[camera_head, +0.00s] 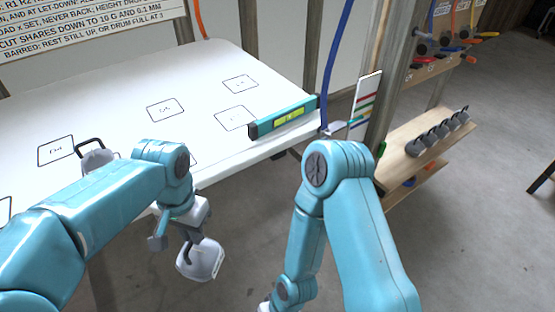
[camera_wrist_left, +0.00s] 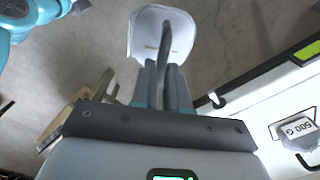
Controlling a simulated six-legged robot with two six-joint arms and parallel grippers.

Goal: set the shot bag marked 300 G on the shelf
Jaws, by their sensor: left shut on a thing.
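My left gripper (camera_head: 178,232) is shut on the dark handle of a pale grey shot bag (camera_head: 201,259). The bag hangs off the table's front edge, above the floor. In the left wrist view the handle runs between the two fingers (camera_wrist_left: 166,88), with the bag (camera_wrist_left: 150,34) beyond them. I cannot read a mark on the held bag. A wooden shelf (camera_head: 398,166) stands at the right, with several small grey items (camera_head: 436,134) in a row on it.
A white table (camera_head: 200,75) has marked outlined squares. A bag with a black handle (camera_head: 98,160) stands on it; a bag marked 500 G (camera_wrist_left: 298,128) shows in the wrist view. A teal spirit level (camera_head: 284,118) lies near the right edge. A post (camera_head: 395,75) stands before the shelf.

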